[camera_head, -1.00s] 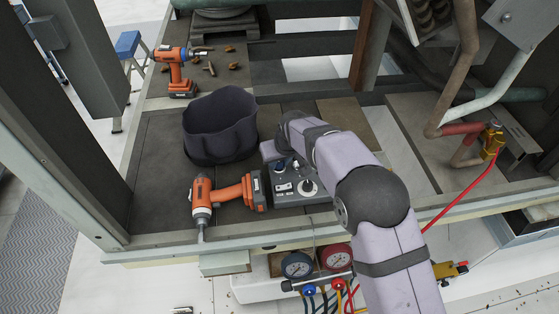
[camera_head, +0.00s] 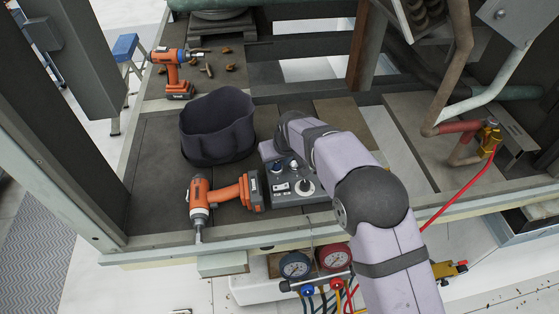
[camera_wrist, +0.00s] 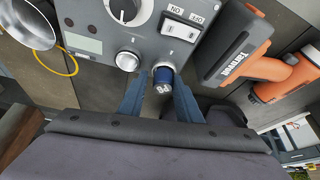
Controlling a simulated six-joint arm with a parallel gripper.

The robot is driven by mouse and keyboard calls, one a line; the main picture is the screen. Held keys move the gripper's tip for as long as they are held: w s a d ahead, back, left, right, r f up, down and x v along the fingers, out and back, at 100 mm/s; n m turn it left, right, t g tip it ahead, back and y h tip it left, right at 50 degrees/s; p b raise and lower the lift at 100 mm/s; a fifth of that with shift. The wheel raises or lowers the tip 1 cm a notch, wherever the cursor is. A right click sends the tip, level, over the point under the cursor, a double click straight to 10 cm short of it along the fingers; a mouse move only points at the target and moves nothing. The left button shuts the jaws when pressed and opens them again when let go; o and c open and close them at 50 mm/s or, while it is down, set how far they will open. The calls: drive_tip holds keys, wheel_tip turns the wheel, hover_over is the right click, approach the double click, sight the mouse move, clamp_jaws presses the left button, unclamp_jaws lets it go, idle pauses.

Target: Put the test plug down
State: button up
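The test plug appears to be the short dark blue cylinder with white marking (camera_wrist: 163,80) in the wrist view. It stands at a metal ring on the edge of the grey control box (camera_wrist: 95,20). My gripper (camera_wrist: 161,88) has its two blue fingers on either side of the plug. Whether the fingertips touch it, and whether the plug is seated in the ring, I cannot tell. In the head view the control box (camera_head: 310,197) lies on the deck beside my arm, which hides the fingertips.
An orange drill (camera_head: 225,192) lies just left of the box; its battery is close to my gripper in the wrist view. A dark tool bag (camera_head: 217,135) stands behind it. Gauges (camera_head: 296,264) hang at the front edge.

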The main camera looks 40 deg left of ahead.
drive_tip(key=shift+s+d+f, duration=0.1)
drive_tip(key=shift+s+f, duration=0.5)
drive_tip(key=shift+f, duration=0.1)
drive_tip(key=shift+w+r+p, duration=0.1)
drive_tip(key=shift+r+p, duration=0.5)
drive_tip(key=shift+r, duration=0.1)
drive_tip(key=shift+r+b, duration=0.35)
drive_tip(key=shift+b, duration=0.15)
drive_tip(key=b+v, duration=0.3)
drive_tip(key=v, duration=0.8)
drive_tip(key=shift+w+a+r, duration=0.15)
drive_tip(key=shift+a+r, duration=0.05)
drive_tip(key=shift+r, duration=0.1)
drive_tip(key=w+d+f+m+h, duration=0.1)
drive_tip(key=w+d+f+m, duration=0.15)
drive_tip(key=d, duration=1.05)
drive_tip(key=w+d+f+m+h, duration=0.1)
drive_tip(key=d+m+h, duration=0.15)
drive_tip(key=d, duration=1.05)
drive_tip(key=s+d+f+m+g, duration=0.1)
drive_tip(key=s+d+f+m, duration=0.2)
drive_tip(key=s+d, duration=0.5)
drive_tip(key=s+d+f+m+g, duration=0.1)
drive_tip(key=s+d+f+m, duration=0.2)
drive_tip(key=s+d, duration=0.5)
drive_tip(key=d, duration=0.5)
drive_tip(key=shift+d+g, duration=0.3)
drive_tip(key=shift+d, duration=0.05)
